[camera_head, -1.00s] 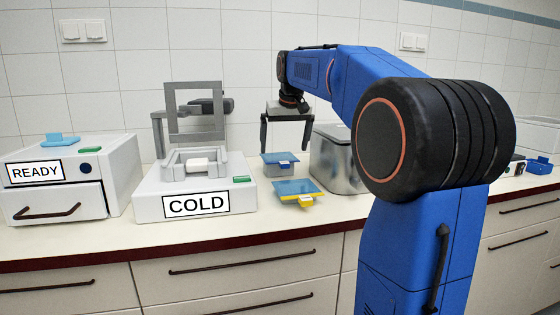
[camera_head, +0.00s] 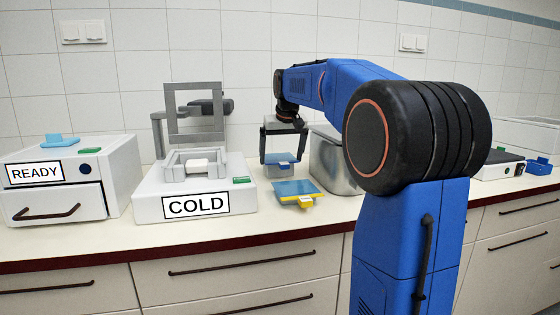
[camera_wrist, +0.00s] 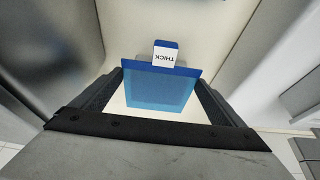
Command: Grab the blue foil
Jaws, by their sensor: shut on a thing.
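The blue foil (camera_wrist: 158,92) lies between the two fingers of my gripper (camera_wrist: 162,76) in the wrist view. It has a darker blue edge and a tab with a white label reading THICK (camera_wrist: 163,57). In the head view my gripper (camera_head: 281,162) is low over the counter, shut on the blue foil (camera_head: 281,158), with a dark finger on each side. A grey part shows beneath the foil's blue top. I cannot tell whether the foil is clear of the counter. Another blue sheet with a yellow edge and tab (camera_head: 297,189) lies just in front.
A grey metal bin (camera_head: 333,165) stands close on the right of my gripper. A white device labelled COLD (camera_head: 195,203) with a raised grey frame stands left. A white drawer unit labelled READY (camera_head: 55,195) is farther left. The counter's front strip is clear.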

